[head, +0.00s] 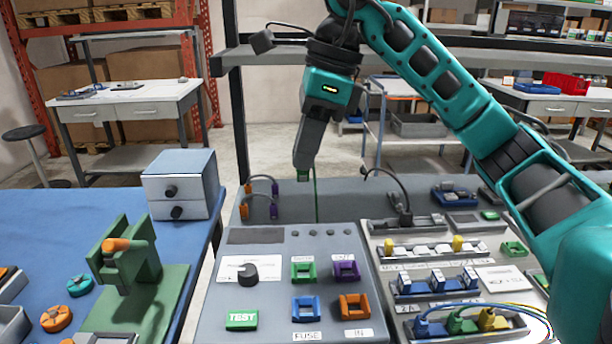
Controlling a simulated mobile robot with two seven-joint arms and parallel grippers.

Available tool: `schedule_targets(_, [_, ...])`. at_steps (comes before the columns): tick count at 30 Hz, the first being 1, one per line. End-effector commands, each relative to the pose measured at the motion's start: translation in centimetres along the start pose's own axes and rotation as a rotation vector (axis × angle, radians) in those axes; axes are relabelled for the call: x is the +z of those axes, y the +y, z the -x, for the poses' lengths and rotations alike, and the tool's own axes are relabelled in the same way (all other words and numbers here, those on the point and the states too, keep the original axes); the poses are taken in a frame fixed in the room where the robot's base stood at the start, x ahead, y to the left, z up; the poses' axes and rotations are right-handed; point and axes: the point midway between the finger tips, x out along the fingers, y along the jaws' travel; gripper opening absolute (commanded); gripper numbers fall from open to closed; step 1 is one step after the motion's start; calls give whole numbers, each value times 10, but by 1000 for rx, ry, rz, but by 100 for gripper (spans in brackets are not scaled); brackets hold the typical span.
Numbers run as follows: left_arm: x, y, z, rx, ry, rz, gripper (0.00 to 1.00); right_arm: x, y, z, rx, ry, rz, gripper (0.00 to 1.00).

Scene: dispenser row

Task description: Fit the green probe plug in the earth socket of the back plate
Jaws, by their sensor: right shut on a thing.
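My right gripper (306,160) points down above the grey bench and is shut on the green probe plug (304,176). Only a small green end of the plug shows under the fingers. A thin green cable (316,205) hangs below it. On the sloped grey plate (215,318), a green socket (303,270) sits in the upper row beside a purple one (346,269); the small label above the green socket is hard to read. Below are a blue socket (306,308) and an orange socket (354,306). The plug is well above and behind this plate. My left gripper is out of view.
The plate also carries a black knob (247,273) and a green TEST button (241,319). A rack of terminal blocks (438,284) stands right of it. Orange and purple cabled plugs (259,200) stand behind left. A blue table (70,230) holds a grey drawer box (180,184).

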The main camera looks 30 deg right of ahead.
Motion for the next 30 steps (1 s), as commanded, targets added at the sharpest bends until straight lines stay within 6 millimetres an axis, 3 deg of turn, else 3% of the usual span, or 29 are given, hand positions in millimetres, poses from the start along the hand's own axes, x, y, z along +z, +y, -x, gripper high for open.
schedule_targets(4, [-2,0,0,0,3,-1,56,3,0,9,1,0,0,0])
schedule_targets(30, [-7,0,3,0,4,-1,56,5,0,18,-1,-1,-1,0])
